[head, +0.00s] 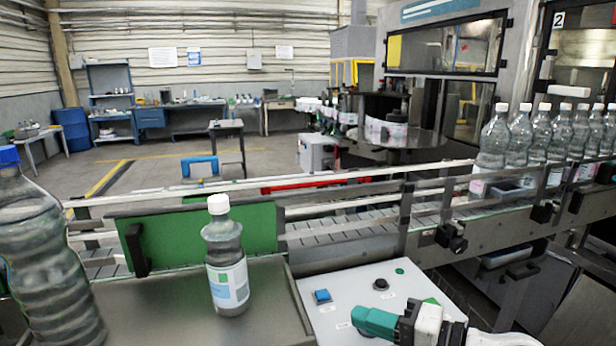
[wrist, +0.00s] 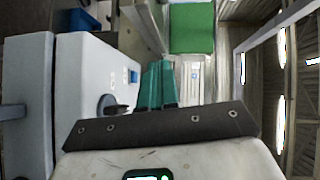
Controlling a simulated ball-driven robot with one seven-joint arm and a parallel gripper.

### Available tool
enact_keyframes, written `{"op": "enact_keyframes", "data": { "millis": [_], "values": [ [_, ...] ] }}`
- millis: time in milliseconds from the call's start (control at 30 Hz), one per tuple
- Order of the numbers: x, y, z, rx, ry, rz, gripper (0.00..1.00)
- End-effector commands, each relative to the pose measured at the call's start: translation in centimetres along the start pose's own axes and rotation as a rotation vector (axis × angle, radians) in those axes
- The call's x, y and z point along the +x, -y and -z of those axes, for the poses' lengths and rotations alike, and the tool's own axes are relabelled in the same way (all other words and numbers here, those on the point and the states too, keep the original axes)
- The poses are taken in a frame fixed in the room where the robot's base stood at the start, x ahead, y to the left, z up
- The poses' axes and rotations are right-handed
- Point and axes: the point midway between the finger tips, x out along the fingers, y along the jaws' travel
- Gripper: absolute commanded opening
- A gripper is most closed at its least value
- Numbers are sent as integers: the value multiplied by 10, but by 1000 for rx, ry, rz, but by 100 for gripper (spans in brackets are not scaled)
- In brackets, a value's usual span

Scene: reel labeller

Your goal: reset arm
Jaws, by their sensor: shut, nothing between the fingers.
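My gripper (head: 372,322) shows at the bottom of the head view, with teal fingers pointing left. It is over the front part of a white control panel (head: 345,283). In the wrist view the teal fingers (wrist: 157,86) are together with nothing between them. The panel has a blue button (head: 322,296), a black knob (head: 381,284) and a small green light (head: 399,271). In the wrist view the black knob (wrist: 112,106) and blue button (wrist: 133,76) lie left of the fingers.
A labelled bottle with a white cap (head: 227,280) stands upright on the metal surface left of the panel. A large ribbed bottle with a blue cap (head: 45,260) is at the far left. A railed conveyor (head: 340,230) runs behind, with several bottles (head: 521,135) at right.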

Motion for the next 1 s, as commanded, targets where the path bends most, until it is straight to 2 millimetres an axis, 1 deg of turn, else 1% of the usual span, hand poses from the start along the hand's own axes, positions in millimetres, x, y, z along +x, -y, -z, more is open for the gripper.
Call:
{"op": "enact_keyframes", "data": {
  "millis": [33, 133, 267, 367, 433, 467, 500, 567, 600, 667, 700, 767, 800, 900, 1000],
  "values": [
    [-1, -12, -4, -10, -7, -27, 0],
    [-6, -38, -11, -43, -24, -93, 0],
    [-16, -78, -24, -92, -41, -204, 0],
    [-30, -117, -39, -138, -46, -322, 0],
    [-47, -151, -55, -177, -39, -431, 0],
    [-56, -167, -64, -197, -33, -486, 0],
    [-70, -188, -76, -223, -18, -564, 0],
    [-94, -217, -95, -261, 12, -681, 0],
    [-111, -235, -107, -284, 35, -758, 0],
    [-140, -258, -127, -317, 81, -874, 0],
    [-159, -271, -139, -337, 115, -948, 0],
    [-188, -287, -157, -363, 169, -1051, 0],
    [-206, -294, -168, -378, 203, -1114, 0],
    [-245, -306, -189, -405, 285, -1239, 0],
    [-271, -311, -202, -420, 339, -1319, 0]
  ]
}}
